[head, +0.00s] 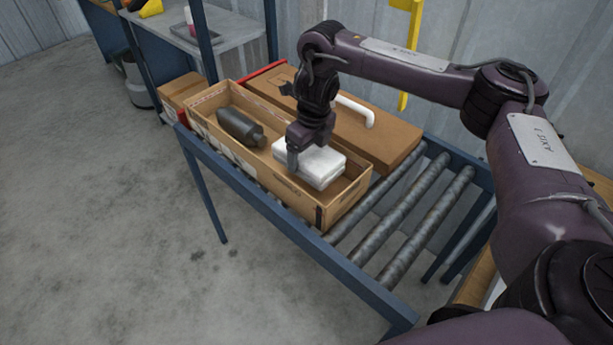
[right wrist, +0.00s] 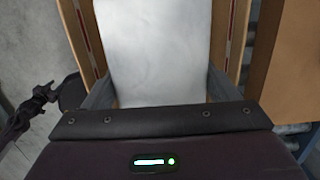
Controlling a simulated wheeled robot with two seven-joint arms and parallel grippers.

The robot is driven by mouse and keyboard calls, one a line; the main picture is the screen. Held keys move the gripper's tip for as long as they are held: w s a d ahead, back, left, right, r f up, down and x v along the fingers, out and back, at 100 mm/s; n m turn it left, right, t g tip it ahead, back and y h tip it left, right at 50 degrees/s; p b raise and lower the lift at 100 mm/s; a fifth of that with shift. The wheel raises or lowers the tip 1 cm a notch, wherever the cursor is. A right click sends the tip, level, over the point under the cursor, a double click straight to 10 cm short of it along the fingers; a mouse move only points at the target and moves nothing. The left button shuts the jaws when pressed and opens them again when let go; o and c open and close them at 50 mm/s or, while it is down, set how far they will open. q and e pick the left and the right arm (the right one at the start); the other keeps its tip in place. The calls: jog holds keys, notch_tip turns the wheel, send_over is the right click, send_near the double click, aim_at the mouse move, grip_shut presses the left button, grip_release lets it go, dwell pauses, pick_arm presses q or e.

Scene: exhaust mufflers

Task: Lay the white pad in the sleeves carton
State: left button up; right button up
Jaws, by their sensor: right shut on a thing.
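The white pad (head: 310,163) is a thick, soft-looking block in the head view, at the near right part of an open cardboard carton (head: 291,194). My right gripper (head: 297,158) is shut on the white pad from above. In the right wrist view the pad (right wrist: 155,50) fills the space between the two fingers, with carton walls on both sides. I cannot tell whether the pad touches the carton floor. A dark grey muffler (head: 240,128) lies in the far left part of the same carton. My left gripper is not in the head view.
The carton stands on a blue-framed roller conveyor (head: 397,212), with bare rollers to its right. A closed brown box (head: 376,137) with a white handle lies behind it. A smaller box (head: 181,89) is at the left end. A grey shelf (head: 222,45) stands behind.

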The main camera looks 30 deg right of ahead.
notch_tip(320, 180, down, 3)
jog(key=shift+r, duration=0.2)
notch_tip(320, 180, down, 4)
jog(key=shift+r+b, duration=0.1)
jog(key=shift+b, duration=1.05)
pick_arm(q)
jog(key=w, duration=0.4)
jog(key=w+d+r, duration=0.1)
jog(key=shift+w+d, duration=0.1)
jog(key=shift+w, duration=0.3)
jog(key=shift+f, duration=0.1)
